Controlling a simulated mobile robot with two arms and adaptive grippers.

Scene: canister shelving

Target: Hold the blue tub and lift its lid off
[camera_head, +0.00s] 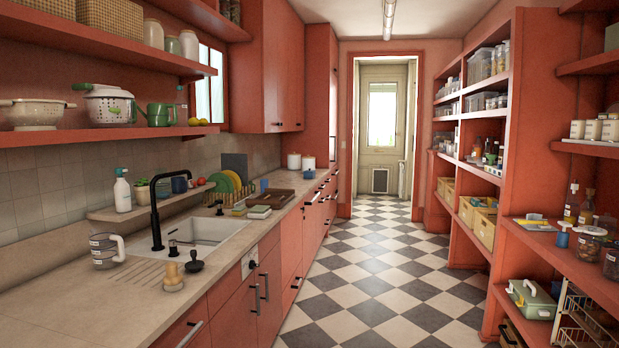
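No thing in view is clearly a blue tub with a lid. A small blue container (563,236) stands on the right-hand shelf, among jars and bottles; it is too small to tell whether it has a lid. Another small blue object (309,174) sits on the far end of the left counter, near two white canisters (294,161). Neither of my grippers is in view.
The left counter (60,318) holds a sink (205,230), a black faucet, a glass jug (105,249) and wooden brushes. Red shelves (535,245) with jars and boxes line the right. The checkered floor (375,262) between is clear up to an open doorway.

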